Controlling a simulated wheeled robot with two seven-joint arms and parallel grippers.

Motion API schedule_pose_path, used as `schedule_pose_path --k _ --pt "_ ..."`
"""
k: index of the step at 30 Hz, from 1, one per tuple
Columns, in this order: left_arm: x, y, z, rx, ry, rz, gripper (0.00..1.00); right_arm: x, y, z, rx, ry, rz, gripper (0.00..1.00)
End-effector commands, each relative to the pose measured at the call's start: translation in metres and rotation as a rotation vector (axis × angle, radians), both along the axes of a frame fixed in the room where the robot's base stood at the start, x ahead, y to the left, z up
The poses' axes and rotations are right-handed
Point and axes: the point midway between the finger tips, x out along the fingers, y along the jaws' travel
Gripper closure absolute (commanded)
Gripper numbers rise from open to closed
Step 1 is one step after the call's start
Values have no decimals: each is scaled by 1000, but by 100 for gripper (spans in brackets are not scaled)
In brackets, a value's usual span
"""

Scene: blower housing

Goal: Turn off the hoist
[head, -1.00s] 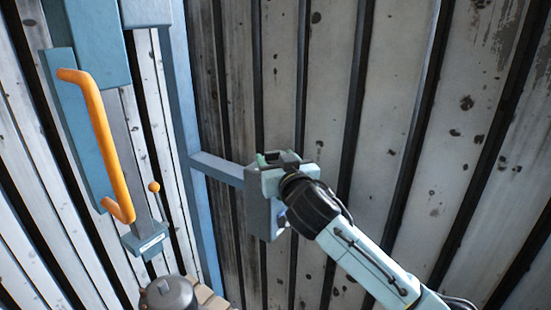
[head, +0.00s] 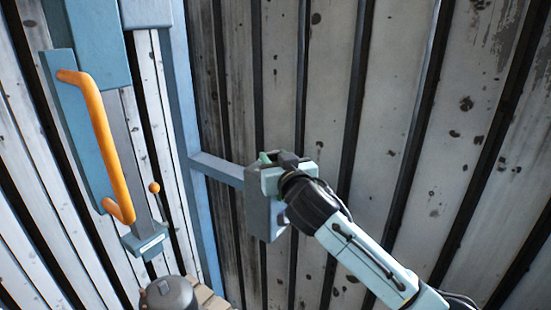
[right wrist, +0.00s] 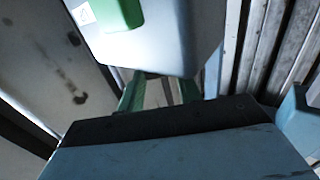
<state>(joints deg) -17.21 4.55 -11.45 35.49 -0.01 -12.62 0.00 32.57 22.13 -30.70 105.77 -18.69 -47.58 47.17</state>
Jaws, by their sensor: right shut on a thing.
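A grey switch box (head: 262,214) is fixed at the end of a blue horizontal bar, right of centre in the head view. My right gripper (head: 277,169) is at the upper part of this box, with its wrist coming from the lower right. In the right wrist view the box (right wrist: 165,45) fills the top, with a green part (right wrist: 118,12) and a white label on its face. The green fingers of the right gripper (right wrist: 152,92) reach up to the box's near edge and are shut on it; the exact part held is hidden. My left gripper is out of view.
A blue post (head: 185,130) carries the bar (head: 218,170). To the left stands a blue frame with an orange handle (head: 107,150) and a small orange-knobbed lever (head: 154,187). A dark grey round-topped object (head: 168,293) is below. Ribbed metal walls (head: 400,100) close off the back.

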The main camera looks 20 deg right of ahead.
Motion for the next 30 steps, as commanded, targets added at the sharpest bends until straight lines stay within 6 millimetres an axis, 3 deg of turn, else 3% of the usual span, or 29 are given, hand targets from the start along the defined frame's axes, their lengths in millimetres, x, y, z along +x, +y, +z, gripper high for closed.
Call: schedule_pose_path --k 8,18,30 --pt "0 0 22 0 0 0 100 0 -5 3 -1 4 119 88" --pt "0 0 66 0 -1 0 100 1 -12 5 -4 3 377 88" --pt "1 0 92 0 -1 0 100 4 -16 4 -4 -1 563 88"
